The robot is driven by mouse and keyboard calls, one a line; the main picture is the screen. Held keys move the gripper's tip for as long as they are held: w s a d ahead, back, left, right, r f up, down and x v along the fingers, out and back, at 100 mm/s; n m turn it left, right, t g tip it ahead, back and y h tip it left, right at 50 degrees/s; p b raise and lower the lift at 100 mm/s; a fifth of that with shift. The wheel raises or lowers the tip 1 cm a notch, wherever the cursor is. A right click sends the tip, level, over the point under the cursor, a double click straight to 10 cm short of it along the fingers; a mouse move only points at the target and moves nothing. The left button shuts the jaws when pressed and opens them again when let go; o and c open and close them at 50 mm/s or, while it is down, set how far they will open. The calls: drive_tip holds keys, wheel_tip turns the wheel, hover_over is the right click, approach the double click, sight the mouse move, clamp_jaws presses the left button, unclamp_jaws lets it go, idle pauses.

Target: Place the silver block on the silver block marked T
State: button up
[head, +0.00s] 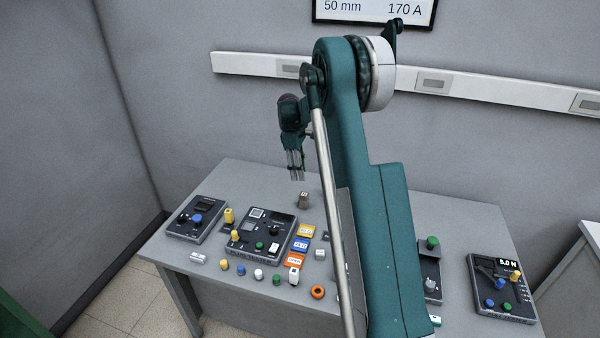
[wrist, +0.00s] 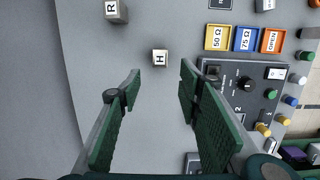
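My gripper (head: 296,178) hangs over the back of the table in the head view. In the wrist view its two green fingers (wrist: 158,82) are spread apart with nothing between them. A small silver-grey block (head: 304,199) stands on the table below the fingers. In the wrist view this block (wrist: 160,60) lies just beyond the fingertips and its top mark looks like an H. Another silver-grey block (wrist: 116,11), marked R, is at the top edge of the wrist view; my arm seems to hide it in the head view. I cannot read a T on any block.
A tester panel (head: 262,236) with knobs stands beside yellow (head: 306,231), blue (head: 299,246) and orange (head: 294,261) pads. Other boxes stand at the left (head: 195,219) and right (head: 503,288). Several small knobs and an orange ring (head: 317,292) lie along the front. The back is mostly clear.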

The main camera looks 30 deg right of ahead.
idle(0.4)
drive_tip(key=s+a+r+m+t, duration=0.4)
drive_tip(key=s+a+r, duration=1.3)
drive_tip(key=s+r, duration=0.45)
drive_tip(key=s+a+f+m+t, duration=0.1)
drive_tip(key=s+a, duration=0.3)
drive_tip(key=s, duration=0.5)
drive_tip(key=s+a+f+m+t, duration=0.1)
drive_tip(key=s+a, duration=0.3)
drive_tip(key=s, duration=0.5)
drive_tip(key=s+a+f+m+t+y, duration=0.1)
drive_tip(key=s+a+m+t, duration=0.1)
drive_tip(key=s, duration=0.7)
drive_tip(key=shift+s+a+m, duration=0.35)
drive_tip(key=shift+a+m, duration=0.15)
drive_tip(key=shift+a, duration=0.65)
